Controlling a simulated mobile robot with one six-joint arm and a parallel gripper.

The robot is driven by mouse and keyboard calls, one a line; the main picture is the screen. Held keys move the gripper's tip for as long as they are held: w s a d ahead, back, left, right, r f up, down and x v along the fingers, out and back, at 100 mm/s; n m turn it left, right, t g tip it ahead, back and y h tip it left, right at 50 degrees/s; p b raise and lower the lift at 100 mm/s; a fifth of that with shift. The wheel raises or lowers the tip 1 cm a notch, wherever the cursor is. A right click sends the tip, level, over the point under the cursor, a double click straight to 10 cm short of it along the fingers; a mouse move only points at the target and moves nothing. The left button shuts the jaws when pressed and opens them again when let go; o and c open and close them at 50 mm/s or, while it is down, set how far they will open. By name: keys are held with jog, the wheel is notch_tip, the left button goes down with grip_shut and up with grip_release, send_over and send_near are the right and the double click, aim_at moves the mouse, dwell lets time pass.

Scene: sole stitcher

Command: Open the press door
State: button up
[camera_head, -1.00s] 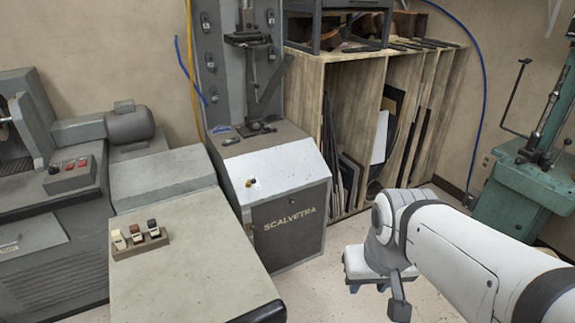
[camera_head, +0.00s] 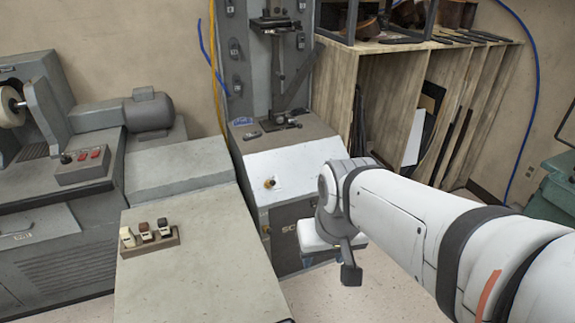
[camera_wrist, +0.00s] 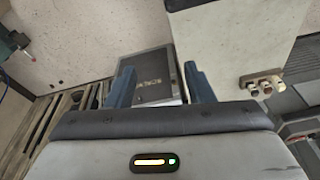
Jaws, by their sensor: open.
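The press is a tall grey machine (camera_head: 282,163) with a white sloped front. Its dark grey door (camera_head: 288,222) is on the lower front, looks shut, and is partly hidden by my arm in the head view. In the wrist view the door (camera_wrist: 157,66), with its lettering, shows between and beyond my fingers. My gripper (camera_wrist: 160,84) is open and empty, with two blue fingers apart, and does not appear to touch the door.
A grey worktable (camera_head: 195,275) with a small wooden block of three pieces (camera_head: 149,239) stands left of the press. A wooden rack (camera_head: 385,90) of sheets is behind to the right. A grinding machine (camera_head: 75,150) is at far left. Floor in front of the press looks clear.

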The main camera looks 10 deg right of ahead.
jog(key=shift+o, duration=0.4)
jog(key=w+a+f+m+g+y+b, duration=0.1)
jog(key=w+a+f+m+y+b, duration=0.1)
jog(key=w+a+f+m+b, duration=0.1)
jog(key=w+a+f+b, duration=0.1)
jog(key=w+a, duration=0.1)
jog(key=w, duration=0.1)
jog(key=shift+f+y, duration=0.4)
jog(key=w+f+m+t+y+b, duration=0.4)
jog(key=w+f+m, duration=0.3)
jog(key=w, duration=0.6)
jog(key=w+f+m+t+y+b, duration=0.1)
jog(key=w+f+m+y+b, duration=0.45)
jog(key=w, duration=0.85)
jog(key=w+d+f+m+t+h+b, duration=0.35)
jog(key=w+d+f+m, duration=0.25)
jog(key=d+f, duration=0.3)
jog(key=w+d+f+m+t+h+b, duration=0.3)
jog(key=w+d+f+m+t, duration=0.25)
jog(key=f, duration=0.45)
jog(key=w+d+f+m+t+h+b, duration=0.25)
jog(key=w+d+f+m, duration=0.25)
jog(key=d+f+m, duration=0.35)
jog(key=w+n+b, duration=0.1)
jog(key=w+b, duration=0.1)
jog(key=w, duration=0.5)
jog(key=shift+a+f+n, duration=0.3)
jog(key=shift+f+n, duration=0.05)
jog(key=shift+f, duration=0.1)
